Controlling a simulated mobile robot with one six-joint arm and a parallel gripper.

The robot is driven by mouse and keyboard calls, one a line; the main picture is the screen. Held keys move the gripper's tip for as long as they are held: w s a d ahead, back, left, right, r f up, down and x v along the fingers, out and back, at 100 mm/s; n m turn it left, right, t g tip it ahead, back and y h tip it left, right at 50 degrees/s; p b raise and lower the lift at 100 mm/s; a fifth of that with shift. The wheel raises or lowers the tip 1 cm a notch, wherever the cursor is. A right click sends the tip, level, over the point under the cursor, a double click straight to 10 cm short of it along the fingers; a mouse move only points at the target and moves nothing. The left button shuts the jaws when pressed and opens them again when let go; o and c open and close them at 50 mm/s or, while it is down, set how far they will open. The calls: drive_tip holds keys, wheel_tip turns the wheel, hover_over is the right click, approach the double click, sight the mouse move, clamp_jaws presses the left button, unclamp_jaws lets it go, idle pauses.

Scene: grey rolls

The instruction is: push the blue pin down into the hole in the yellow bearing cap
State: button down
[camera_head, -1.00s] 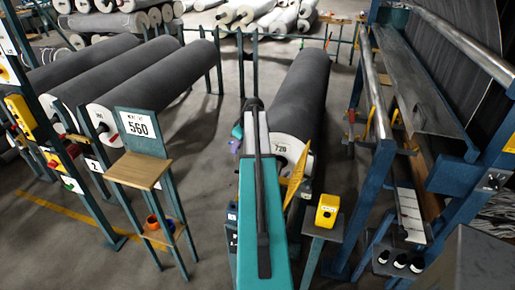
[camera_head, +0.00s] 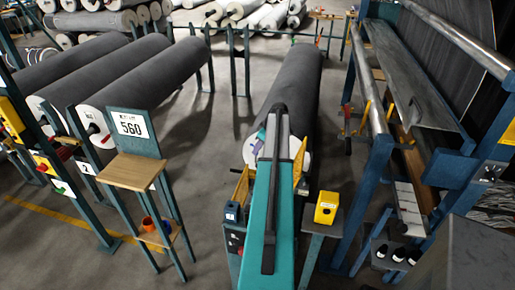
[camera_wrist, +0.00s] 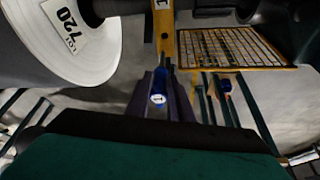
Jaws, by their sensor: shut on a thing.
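In the wrist view, my gripper (camera_wrist: 160,94) has dark fingers shut on a blue pin (camera_wrist: 160,80). A white disc marked 1 shows at the pin's near end. In the head view, my teal arm hides most of this spot, and the pin is not visible.
A yellow mesh panel (camera_wrist: 235,46) is right of the yellow part. Another blue object (camera_wrist: 226,85) is right of my gripper. In the head view, a yellow box (camera_head: 326,208) sits on a stand right of my arm, and the 560 stand (camera_head: 133,170) is to the left.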

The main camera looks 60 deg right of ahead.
drive_tip(key=shift+s, duration=0.1)
drive_tip(key=shift+f+b, duration=1.85)
drive_tip(key=shift+f, duration=0.85)
drive_tip(key=shift+f+b, duration=2.4)
drive_tip(key=shift+f, duration=1.35)
drive_tip(key=c, duration=1.5)
unclamp_jaws()
drive_tip(key=shift+r, duration=0.1)
drive_tip(key=shift+b+v, duration=0.7)
drive_tip(key=shift+v, duration=3.05)
